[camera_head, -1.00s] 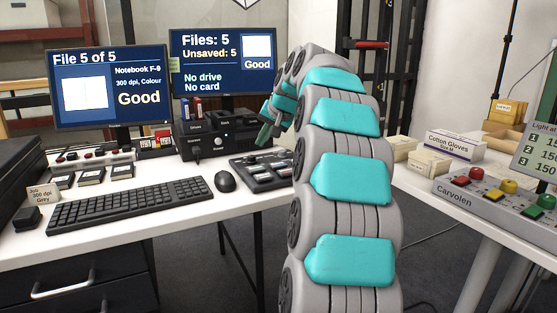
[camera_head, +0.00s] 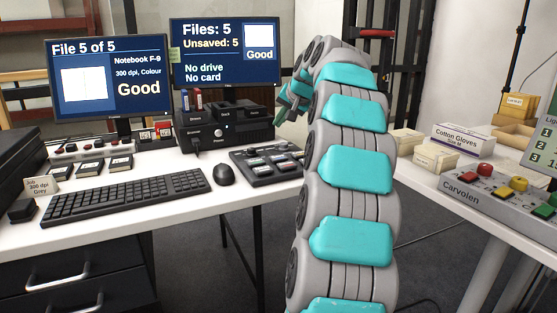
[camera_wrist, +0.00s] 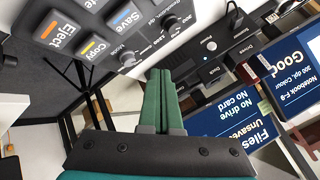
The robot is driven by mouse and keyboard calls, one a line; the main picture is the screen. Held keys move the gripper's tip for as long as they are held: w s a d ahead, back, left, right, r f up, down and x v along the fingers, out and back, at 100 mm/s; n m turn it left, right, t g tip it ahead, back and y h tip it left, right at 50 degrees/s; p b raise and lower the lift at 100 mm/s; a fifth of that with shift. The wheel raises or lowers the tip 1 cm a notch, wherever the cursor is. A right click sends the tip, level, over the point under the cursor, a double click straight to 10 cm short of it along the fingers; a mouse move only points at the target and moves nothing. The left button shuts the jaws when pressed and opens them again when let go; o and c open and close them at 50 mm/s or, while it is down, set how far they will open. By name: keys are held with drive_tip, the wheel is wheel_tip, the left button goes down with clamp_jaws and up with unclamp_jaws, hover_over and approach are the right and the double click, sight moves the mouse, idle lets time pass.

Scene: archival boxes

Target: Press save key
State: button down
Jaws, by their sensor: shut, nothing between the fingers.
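The Save key (camera_wrist: 122,16), with a blue label, sits on a dark key panel (camera_wrist: 98,52) at the top of the wrist view, where the picture is turned over. The Copy key (camera_wrist: 97,47) and Eject key (camera_wrist: 62,33) are on the same panel. In the head view the panel (camera_head: 262,171) lies on the white desk, right of the mouse; its labels are too small to read there. My gripper (camera_wrist: 160,72) has its green fingers together and empty. In the head view my gripper (camera_head: 281,115) is above the desk behind the panel, apart from the keys.
A black unit (camera_head: 221,132) stands behind the panel, below a screen (camera_head: 225,58) reading "Unsaved: 5", "No drive", "No card". Another screen (camera_head: 108,82) reads "File 5 of 5". A keyboard (camera_head: 125,198) and mouse (camera_head: 223,175) lie left of the panel.

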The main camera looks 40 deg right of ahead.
drive_tip(key=b, duration=0.4)
hover_over(280, 158)
drive_tip(key=f, duration=0.6)
drive_tip(key=shift+s+a+f, duration=0.15)
drive_tip(key=shift+a+f, duration=0.05)
drive_tip(key=shift+f, duration=0.2)
drive_tip(key=shift+f+b, duration=0.4)
drive_tip(key=shift+f, duration=0.15)
idle(0.7)
drive_tip(key=shift+f, duration=0.4)
drive_tip(key=shift+f+b, duration=0.3)
drive_tip(key=shift+f, duration=0.25)
idle(0.7)
drive_tip(key=shift+r, duration=0.15)
drive_tip(key=shift+r+p, duration=0.6)
drive_tip(key=shift+r, duration=0.2)
